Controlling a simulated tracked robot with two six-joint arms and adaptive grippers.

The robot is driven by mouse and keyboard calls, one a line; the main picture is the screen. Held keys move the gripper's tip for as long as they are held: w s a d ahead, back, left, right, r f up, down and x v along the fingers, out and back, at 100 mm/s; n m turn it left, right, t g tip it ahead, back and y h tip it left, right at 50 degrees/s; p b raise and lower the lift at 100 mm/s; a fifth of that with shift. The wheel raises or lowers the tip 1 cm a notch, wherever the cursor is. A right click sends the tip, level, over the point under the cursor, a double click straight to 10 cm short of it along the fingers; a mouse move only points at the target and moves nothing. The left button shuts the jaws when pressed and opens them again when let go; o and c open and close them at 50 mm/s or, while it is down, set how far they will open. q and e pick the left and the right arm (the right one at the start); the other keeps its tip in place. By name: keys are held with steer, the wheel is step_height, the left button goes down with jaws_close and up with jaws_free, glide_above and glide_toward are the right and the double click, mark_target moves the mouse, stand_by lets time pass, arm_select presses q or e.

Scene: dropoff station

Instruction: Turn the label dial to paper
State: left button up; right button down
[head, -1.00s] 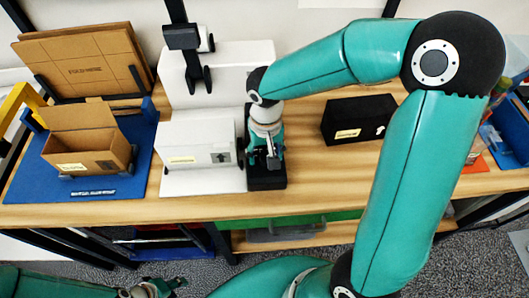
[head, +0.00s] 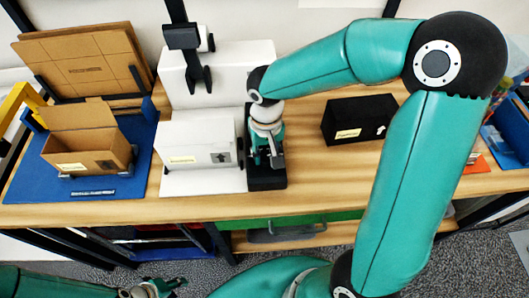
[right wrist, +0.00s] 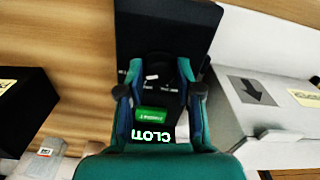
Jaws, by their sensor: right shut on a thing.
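The label dial (right wrist: 158,75) is a dark knob on a black panel (head: 266,184) at the right side of the white machine. My right gripper (head: 267,163) is over this panel. In the right wrist view, its two fingers (right wrist: 160,92) stand on either side of the dial and are shut on it. A green label (right wrist: 155,114) and white letters reading roughly "CLOT" show near the dial, partly cut off by the gripper. The dial's pointer setting is not clear. My left gripper (head: 155,289) is low at the bottom left, away from the table, its fingers too small to judge.
The white machine (head: 200,135) stands directly left of the panel. A black box (head: 358,119) lies to the right, with bare table between. An open carton (head: 88,150) sits on a blue mat (head: 30,180) at the left. Flat cardboard (head: 85,55) stands behind it.

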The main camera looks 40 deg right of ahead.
mark_target(265, 155)
steer(key=n+b, duration=0.1)
steer(key=n, duration=0.3)
steer(key=shift+n, duration=2.5)
steer(key=c, duration=0.8)
jaws_free()
steer(key=shift+w, duration=0.1)
steer(key=shift+o, duration=0.2)
steer(key=shift+r, duration=0.1)
step_height(265, 155, up, 12)
